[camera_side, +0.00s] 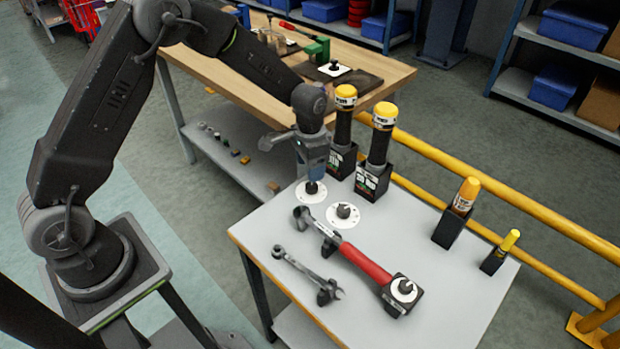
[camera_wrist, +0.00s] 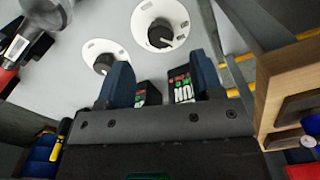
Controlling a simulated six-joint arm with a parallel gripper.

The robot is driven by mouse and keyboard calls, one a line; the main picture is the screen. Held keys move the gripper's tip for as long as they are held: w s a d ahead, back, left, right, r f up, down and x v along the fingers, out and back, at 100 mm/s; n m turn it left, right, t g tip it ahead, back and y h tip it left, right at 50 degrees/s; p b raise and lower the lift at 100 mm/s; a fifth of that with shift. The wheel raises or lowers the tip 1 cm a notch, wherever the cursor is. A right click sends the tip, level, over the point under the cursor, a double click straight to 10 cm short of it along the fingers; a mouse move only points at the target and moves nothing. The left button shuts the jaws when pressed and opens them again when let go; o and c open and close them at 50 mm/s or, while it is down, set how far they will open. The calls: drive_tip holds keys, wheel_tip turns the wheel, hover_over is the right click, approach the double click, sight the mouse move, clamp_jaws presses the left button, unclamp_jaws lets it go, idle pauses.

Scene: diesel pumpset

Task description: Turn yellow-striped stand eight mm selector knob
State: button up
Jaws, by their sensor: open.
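Two white selector dials with dark knobs lie on the grey table. The back-left dial (camera_side: 300,196) is directly below my gripper (camera_side: 312,180), which partly hides its knob. In the wrist view this dial (camera_wrist: 143,22) looks larger, beyond my open fingers (camera_wrist: 160,82). The second dial (camera_side: 331,217) lies to its right and also shows in the wrist view (camera_wrist: 91,55). A third dial (camera_side: 411,283) sits on a black block at the red-handled wrench's end. Two black stands (camera_side: 340,163) (camera_side: 372,182) hold yellow-topped tools behind the dials. Size labels are unreadable. Nothing is between my fingers.
The red-handled wrench (camera_side: 365,262) and a smaller wrench (camera_side: 307,274) rest on the table's front. Two smaller stands (camera_side: 447,230) (camera_side: 493,261) with orange and yellow tools are at the right. A yellow rail (camera_side: 480,200) runs behind. A wooden bench (camera_side: 220,72) stands at the back left.

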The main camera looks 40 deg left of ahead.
wheel_tip(320, 180, up, 7)
idle(0.3)
drive_tip(key=shift+r, duration=0.15)
wheel_tip(320, 180, up, 9)
drive_tip(key=n+t, duration=0.1)
hover_over(310, 185)
drive_tip(key=s, duration=0.5)
drive_tip(key=s+r+n+t, duration=0.1)
drive_tip(key=s+r, duration=0.3)
drive_tip(key=s, duration=0.7)
drive_tip(key=s+r+n+t, duration=0.2)
drive_tip(key=s+r+t, duration=0.1)
drive_tip(key=s, duration=0.8)
drive_tip(key=shift+r+t, duration=0.3)
drive_tip(key=shift+r, duration=0.2)
